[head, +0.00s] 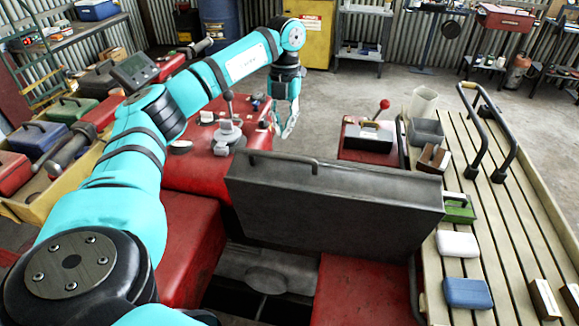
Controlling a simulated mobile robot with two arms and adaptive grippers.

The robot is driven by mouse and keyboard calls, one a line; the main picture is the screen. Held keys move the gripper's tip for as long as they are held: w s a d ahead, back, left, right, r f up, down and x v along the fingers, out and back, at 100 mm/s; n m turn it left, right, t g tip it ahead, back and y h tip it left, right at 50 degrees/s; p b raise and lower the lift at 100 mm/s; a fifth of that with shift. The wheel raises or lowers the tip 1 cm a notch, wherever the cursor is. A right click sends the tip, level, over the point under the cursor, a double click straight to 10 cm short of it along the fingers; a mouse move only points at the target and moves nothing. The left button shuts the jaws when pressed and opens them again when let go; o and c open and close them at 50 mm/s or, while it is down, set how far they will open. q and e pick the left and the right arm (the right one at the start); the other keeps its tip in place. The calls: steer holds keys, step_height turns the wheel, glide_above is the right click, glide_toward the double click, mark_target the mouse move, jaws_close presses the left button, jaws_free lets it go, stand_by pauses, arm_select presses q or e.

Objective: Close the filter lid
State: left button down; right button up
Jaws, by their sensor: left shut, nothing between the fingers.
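A large dark grey lid (335,205) with a bar handle on its upper edge stands raised, tilted up, in the middle of the head view. In front of it is a dark opening (268,280) between red panels, with a round grey part inside. I take this raised panel to be the filter lid. My left arm reaches in from the left, and my left gripper (287,125) is shut and empty. It points down beyond the lid's far side, apart from the lid. My right gripper is not in view.
Red bodywork (190,235) surrounds the opening. A slatted rack (480,220) on the right holds a grey bin, a white block (458,245) and a blue block (467,292). A lever with a red knob (384,104) stands beyond the lid. Toolboxes fill the left side.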

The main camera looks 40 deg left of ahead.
arm_select(q)
step_height(320, 180, down, 18)
steer(key=b, duration=0.4)
steer(key=shift+s+d+f+b, duration=0.15)
steer(key=shift+d+f+b, duration=0.1)
steer(key=shift+b, duration=0.15)
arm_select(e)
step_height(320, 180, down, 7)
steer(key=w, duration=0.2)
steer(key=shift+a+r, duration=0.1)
